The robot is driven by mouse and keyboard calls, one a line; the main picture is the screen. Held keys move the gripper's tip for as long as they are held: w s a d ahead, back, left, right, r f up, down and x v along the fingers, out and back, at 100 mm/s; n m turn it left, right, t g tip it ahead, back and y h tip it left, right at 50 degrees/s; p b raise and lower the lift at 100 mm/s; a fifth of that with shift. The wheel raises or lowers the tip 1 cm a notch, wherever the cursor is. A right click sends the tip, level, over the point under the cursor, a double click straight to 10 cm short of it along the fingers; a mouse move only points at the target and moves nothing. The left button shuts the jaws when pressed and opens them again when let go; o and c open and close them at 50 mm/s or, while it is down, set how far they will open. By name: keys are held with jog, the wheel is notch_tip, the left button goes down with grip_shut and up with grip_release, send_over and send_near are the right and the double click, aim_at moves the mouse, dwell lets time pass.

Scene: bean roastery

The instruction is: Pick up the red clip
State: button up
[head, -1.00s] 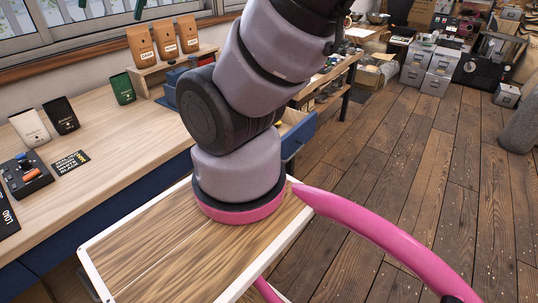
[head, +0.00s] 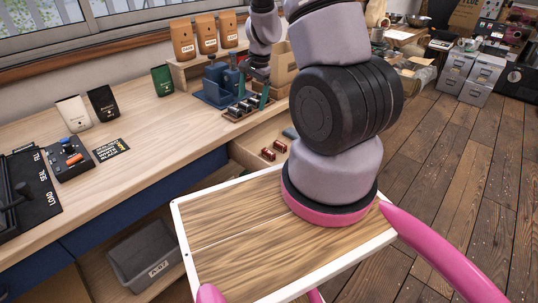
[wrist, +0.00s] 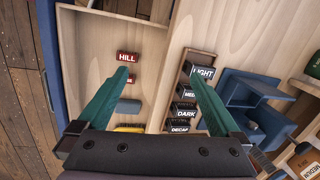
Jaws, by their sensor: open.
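A red clip (wrist: 128,57) labelled HILL lies in the open drawer in the wrist view. In the head view my gripper (head: 250,84) is above the counter's edge, beyond the drawer's red pieces.
A wooden rack (head: 236,117) with labelled slots, LIGHT to DECAF, stands on the counter beside a blue holder (head: 213,92). A grey-blue piece (wrist: 128,105) and a yellow piece (wrist: 129,128) share the drawer (wrist: 92,40). Coffee bags (head: 207,36) stand behind.

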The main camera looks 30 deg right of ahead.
jog(key=m+g+h, duration=0.2)
send_over(269, 151)
notch_tip(269, 151, down, 12)
jog(key=f, duration=0.5)
jog(key=shift+s+a, duration=0.15)
jog(key=shift+s, duration=0.1)
jog(key=f, duration=0.5)
jog(key=shift+w+f, duration=0.3)
jog(key=shift+f, duration=0.1)
jog(key=c, duration=1.2)
